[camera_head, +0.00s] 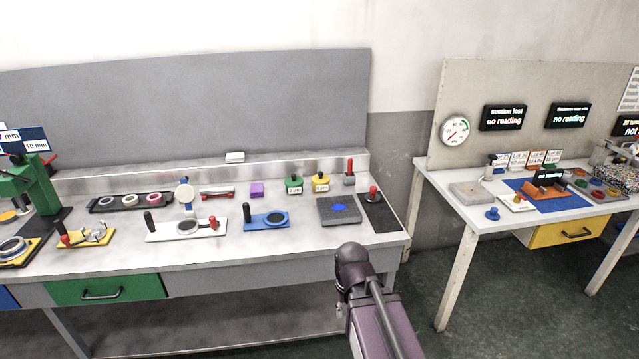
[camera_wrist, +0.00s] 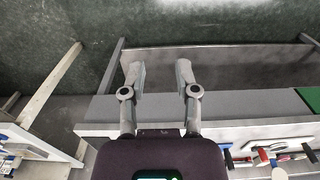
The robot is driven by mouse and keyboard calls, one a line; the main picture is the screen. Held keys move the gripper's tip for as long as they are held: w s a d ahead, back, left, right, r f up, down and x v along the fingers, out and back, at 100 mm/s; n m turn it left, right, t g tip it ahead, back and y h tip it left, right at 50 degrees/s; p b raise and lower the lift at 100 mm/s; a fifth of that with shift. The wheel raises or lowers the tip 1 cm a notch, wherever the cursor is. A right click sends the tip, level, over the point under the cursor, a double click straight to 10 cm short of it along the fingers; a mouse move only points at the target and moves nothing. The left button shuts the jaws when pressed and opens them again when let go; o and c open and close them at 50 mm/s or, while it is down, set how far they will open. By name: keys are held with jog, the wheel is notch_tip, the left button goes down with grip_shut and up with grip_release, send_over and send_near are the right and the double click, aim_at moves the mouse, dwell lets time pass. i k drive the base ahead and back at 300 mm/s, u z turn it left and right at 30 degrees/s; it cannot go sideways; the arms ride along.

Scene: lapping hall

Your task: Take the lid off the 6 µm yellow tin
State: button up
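The yellow tin (camera_head: 320,185) stands at the back right of the left bench, with a small white label on its front and a dark knob on top. Its lid appears to be on; the label is too small to read. A similar green tin (camera_head: 293,185) stands just left of it. My gripper (camera_wrist: 160,74) shows in the wrist view with its two fingers apart and nothing between them. It is over the front edge of the bench, away from the tins. The wrist view does not show the yellow tin.
A dark grey plate (camera_head: 338,210) with a blue patch lies in front of the yellow tin. A red-knobbed piece (camera_head: 373,194) stands on a black mat to the right. A second table (camera_head: 470,212) stands further right.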

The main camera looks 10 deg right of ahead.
aim_at(321, 178)
jog(key=z, duration=0.3)
jog(key=k, duration=0.6)
jog(key=z, duration=1.1)
jog(key=k, duration=0.85)
jog(key=z, duration=0.4)
jog(key=i, duration=1.05)
jog(key=u, duration=0.4)
jog(key=i, duration=1)
jog(key=u, duration=0.65)
jog(key=i, duration=0.85)
jog(key=u, duration=0.25)
